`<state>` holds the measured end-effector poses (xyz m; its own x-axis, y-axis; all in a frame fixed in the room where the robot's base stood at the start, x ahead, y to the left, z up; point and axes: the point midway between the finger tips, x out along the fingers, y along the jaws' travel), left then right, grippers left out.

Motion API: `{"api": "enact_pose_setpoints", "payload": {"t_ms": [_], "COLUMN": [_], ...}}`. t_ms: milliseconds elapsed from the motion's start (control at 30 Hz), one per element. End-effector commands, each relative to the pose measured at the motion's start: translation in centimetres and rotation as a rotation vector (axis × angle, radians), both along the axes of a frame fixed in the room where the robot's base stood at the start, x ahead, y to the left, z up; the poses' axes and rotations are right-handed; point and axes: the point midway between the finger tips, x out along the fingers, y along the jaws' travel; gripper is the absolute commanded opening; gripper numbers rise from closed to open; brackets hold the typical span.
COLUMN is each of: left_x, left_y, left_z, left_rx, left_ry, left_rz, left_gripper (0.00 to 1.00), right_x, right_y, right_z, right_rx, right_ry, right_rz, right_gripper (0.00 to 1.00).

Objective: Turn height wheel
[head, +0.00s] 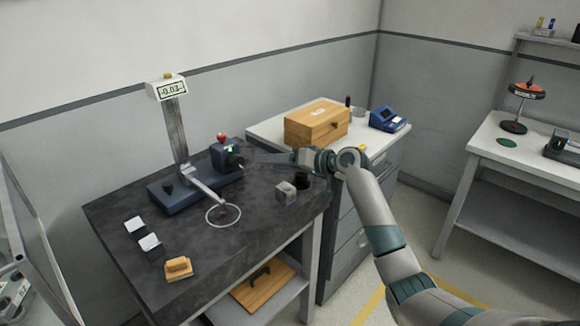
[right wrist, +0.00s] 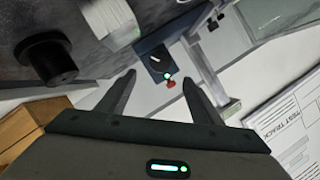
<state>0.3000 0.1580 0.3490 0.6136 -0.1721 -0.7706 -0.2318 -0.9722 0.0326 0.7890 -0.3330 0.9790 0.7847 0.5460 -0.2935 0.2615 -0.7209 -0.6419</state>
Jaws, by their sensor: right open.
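A measuring instrument with a blue-grey base (head: 182,198), an upright column and a display (head: 172,90) reading -0.03 stands on the dark stone-topped table. At its right end is a drive box (head: 224,157) with a red knob (head: 221,137) and a green light. A dark round part, perhaps the height wheel (head: 235,161), faces my right gripper (head: 246,160). The right wrist view shows a black dial with a white mark (right wrist: 155,61) beyond the open fingers (right wrist: 160,74), apart from them. Nothing is between the fingers. My left gripper is not seen.
A grey block (head: 285,194) and a black cylinder (head: 301,181) stand below my right forearm. A ring (head: 223,215) lies under the probe arm. White pieces and a wooden block (head: 178,268) lie front left. A wooden box (head: 317,123) sits on the cabinet behind.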

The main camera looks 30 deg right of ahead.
Motion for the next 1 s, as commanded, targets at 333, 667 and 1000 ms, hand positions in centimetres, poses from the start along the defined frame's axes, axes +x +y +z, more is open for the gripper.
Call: {"api": "enact_pose_setpoints", "payload": {"t_ms": [333,667,1000], "left_x": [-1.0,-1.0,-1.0], "left_y": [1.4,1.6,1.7], "left_z": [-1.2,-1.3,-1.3], "left_rx": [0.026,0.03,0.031], "left_ry": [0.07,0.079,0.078], "left_rz": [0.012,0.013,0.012], "left_gripper": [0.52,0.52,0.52], "right_x": [-3.8,-4.2,-4.2], "right_y": [-2.7,-2.9,-2.9], "right_z": [1.3,1.5,1.5], "right_rx": [-0.001,0.001,0.001], "right_ry": [0.0,0.002,0.001], "right_rz": [-0.001,0.0,0.0], "right_gripper": [0.6,0.6,0.6]}}
